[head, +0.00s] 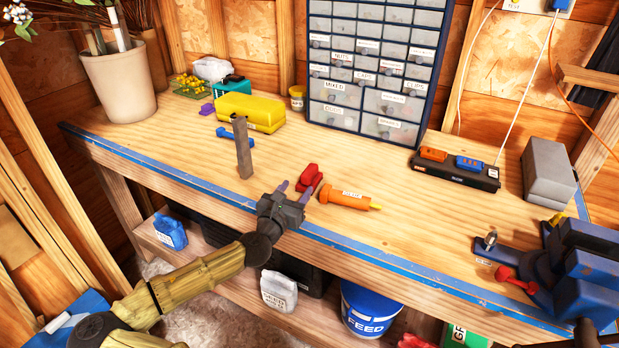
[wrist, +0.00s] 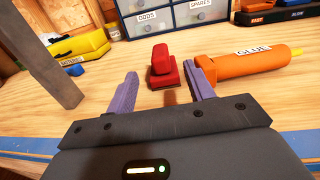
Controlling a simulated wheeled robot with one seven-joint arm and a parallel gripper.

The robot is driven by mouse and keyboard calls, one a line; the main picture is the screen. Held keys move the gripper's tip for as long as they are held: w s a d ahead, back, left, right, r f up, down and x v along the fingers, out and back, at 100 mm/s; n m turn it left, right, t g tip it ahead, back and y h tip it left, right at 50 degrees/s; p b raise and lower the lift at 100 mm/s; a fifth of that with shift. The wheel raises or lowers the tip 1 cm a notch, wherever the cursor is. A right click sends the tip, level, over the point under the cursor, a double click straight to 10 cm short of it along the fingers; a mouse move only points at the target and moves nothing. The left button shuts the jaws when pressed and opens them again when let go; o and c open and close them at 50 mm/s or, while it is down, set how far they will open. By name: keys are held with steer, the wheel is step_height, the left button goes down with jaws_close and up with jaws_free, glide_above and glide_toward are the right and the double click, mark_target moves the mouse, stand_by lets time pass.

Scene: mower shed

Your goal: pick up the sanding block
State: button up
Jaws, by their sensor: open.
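The sanding block, a small red block with a raised top (head: 310,178), lies on the wooden workbench near the front edge. In the wrist view the sanding block (wrist: 164,72) shows ahead, between the lines of the two purple fingers, nearer the right one. My gripper (head: 293,191) is open and empty, just short of the block and low over the bench front. In the wrist view my gripper (wrist: 161,78) has bare bench between its fingers. I cannot tell the exact gap to the block.
An orange glue tube (head: 346,199) lies close right of the block; the right finger overlaps it in the wrist view. A grey upright post (head: 242,148) stands to the left. Behind are a yellow case (head: 250,112) and a drawer cabinet (head: 371,65).

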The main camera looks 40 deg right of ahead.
mark_target(304, 178)
steer(key=x, duration=0.3)
steer(key=shift+w+d, duration=0.1)
steer(key=shift+d, duration=0.15)
steer(key=shift+w, duration=0.1)
steer(key=shift+w, duration=0.15)
steer(key=shift+d, duration=0.3)
steer(key=p+x, duration=0.1)
steer(key=x, duration=0.3)
steer(key=shift+w, duration=0.15)
steer(key=shift+d, duration=0.1)
steer(key=c, duration=1.1)
